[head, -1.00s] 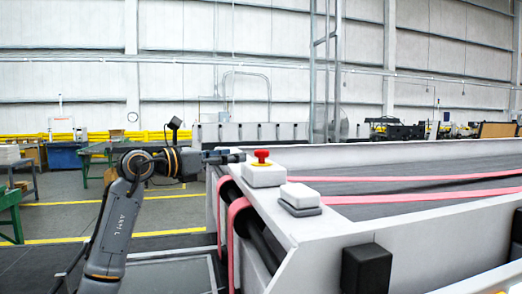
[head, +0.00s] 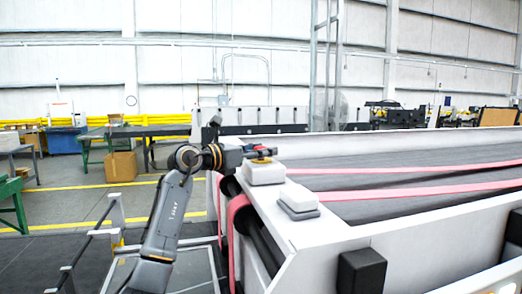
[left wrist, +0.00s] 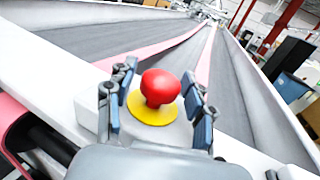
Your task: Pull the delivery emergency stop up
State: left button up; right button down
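The delivery emergency stop is a red mushroom button (left wrist: 160,87) on a yellow disc, on top of a white box (head: 265,174) at the corner of the delivery frame. In the left wrist view the button stands between the two fingers of my left gripper (left wrist: 158,102). The fingers are apart, with a gap visible on each side of the button. In the head view my left gripper (head: 262,151) reaches in from the left at button height and hides most of the red cap. My right gripper is not in view.
A second white box on a grey base (head: 299,200) sits on the same frame, nearer to me. Pink belts (head: 400,183) run along the grey delivery bed to the right. A black block (head: 361,270) is on the near frame side. A grey railing (head: 88,245) stands at left.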

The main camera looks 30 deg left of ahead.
pick_arm(q)
grip_shut()
jog(key=shift+r+p, duration=0.75)
jog(key=shift+r, duration=0.15)
jog(key=shift+o, duration=1.8)
grip_release()
jog(key=shift+s, duration=0.1)
jog(key=shift+a+f, duration=0.1)
jog(key=shift+s+a, duration=0.1)
jog(key=shift+s, duration=0.2)
jog(key=v, duration=1.1)
jog(key=shift+s, duration=0.15)
